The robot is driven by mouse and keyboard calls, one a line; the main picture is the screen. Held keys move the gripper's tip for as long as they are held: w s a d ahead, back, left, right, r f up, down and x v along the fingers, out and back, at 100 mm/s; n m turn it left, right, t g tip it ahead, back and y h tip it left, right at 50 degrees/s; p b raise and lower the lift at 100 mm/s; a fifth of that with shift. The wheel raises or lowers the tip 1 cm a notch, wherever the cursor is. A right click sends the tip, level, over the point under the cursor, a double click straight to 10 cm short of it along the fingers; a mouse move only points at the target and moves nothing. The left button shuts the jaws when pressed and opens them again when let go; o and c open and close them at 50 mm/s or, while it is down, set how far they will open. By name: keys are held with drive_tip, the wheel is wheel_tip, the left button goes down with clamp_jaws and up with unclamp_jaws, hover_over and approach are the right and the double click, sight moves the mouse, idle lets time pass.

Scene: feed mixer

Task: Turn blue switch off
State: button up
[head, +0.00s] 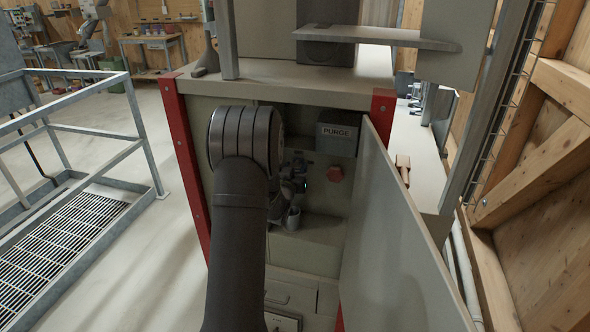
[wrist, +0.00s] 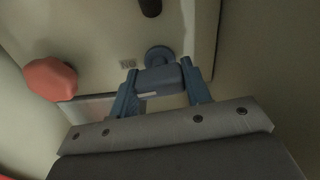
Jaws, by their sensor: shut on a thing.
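The blue switch (wrist: 160,79) shows in the wrist view as a blocky blue handle in front of a round blue base on a pale panel. My gripper (wrist: 158,74) has its two blue fingers on either side of the handle and is shut on it. In the head view my gripper (head: 292,172) is inside the open cabinet, mostly hidden behind my dark arm. I cannot make out the blue switch there.
A red knob (wrist: 50,78) is left of the switch in the wrist view; it also shows in the head view (head: 335,173). A grey PURGE box (head: 338,135) is above it. The open cabinet door (head: 395,235) stands close on the right. A red-edged post (head: 186,165) bounds the left.

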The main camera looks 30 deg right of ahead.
drive_tip(key=n, duration=0.8)
drive_tip(key=shift+n, duration=0.4)
drive_tip(key=n, duration=0.3)
drive_tip(key=shift+n, duration=2.3)
drive_tip(key=o, duration=1)
